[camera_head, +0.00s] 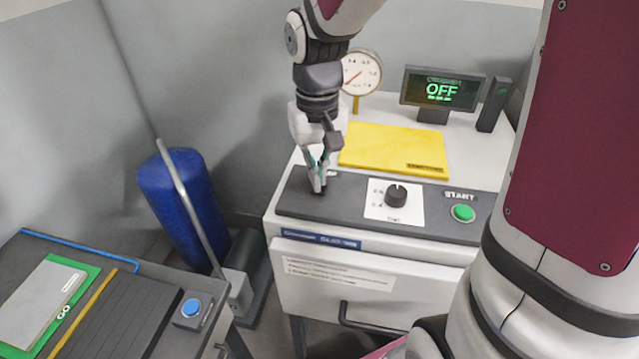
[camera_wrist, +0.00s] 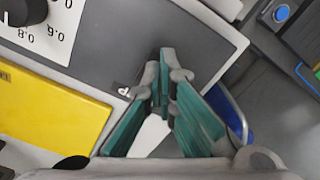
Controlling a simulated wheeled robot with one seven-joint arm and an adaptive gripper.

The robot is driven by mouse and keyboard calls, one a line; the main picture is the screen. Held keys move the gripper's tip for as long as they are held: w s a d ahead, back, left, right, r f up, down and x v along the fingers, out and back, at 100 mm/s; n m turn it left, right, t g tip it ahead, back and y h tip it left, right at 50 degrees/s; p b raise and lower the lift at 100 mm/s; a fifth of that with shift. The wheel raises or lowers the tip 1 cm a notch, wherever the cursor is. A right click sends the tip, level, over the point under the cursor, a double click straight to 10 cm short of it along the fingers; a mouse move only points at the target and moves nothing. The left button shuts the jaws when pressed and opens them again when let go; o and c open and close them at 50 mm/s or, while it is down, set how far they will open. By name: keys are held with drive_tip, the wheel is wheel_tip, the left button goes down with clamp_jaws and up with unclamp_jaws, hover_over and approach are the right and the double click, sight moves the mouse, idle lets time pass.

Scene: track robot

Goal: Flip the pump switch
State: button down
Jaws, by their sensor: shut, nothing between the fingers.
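My gripper (camera_head: 318,186) is shut and empty, pointing down at the left end of the dark control panel (camera_head: 345,213). In the wrist view its two teal-padded fingers (camera_wrist: 168,62) come together over the grey panel (camera_wrist: 140,35). A small dark label with a white letter, perhaps a P, lies beside the fingers. I cannot make out the pump switch; the fingers may hide it. I cannot tell whether the fingertips touch the panel. A display (camera_head: 441,90) behind the machine top reads OFF in green.
The panel also has a black dial (camera_head: 396,195) and a green button (camera_head: 463,213). A side bench with a blue button (camera_head: 191,308) is front left.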

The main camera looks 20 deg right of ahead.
drive_tip(key=shift+f+b, duration=0.35)
drive_tip(key=shift+f, duration=0.6)
idle(0.5)
drive_tip(key=shift+r+p, duration=2)
drive_tip(key=shift+r, duration=1.5)
drive_tip(key=shift+r, duration=0.1)
drive_tip(key=s+r+t, duration=0.2)
drive_tip(key=s+r, duration=0.3)
drive_tip(key=s, duration=0.4)
drive_tip(key=s+r+n+t, duration=0.1)
drive_tip(key=s+r+t, duration=0.2)
drive_tip(key=s+r, duration=0.3)
drive_tip(key=s, duration=0.2)
drive_tip(key=shift+s+t, duration=0.3)
drive_tip(key=shift+s, duration=0.05)
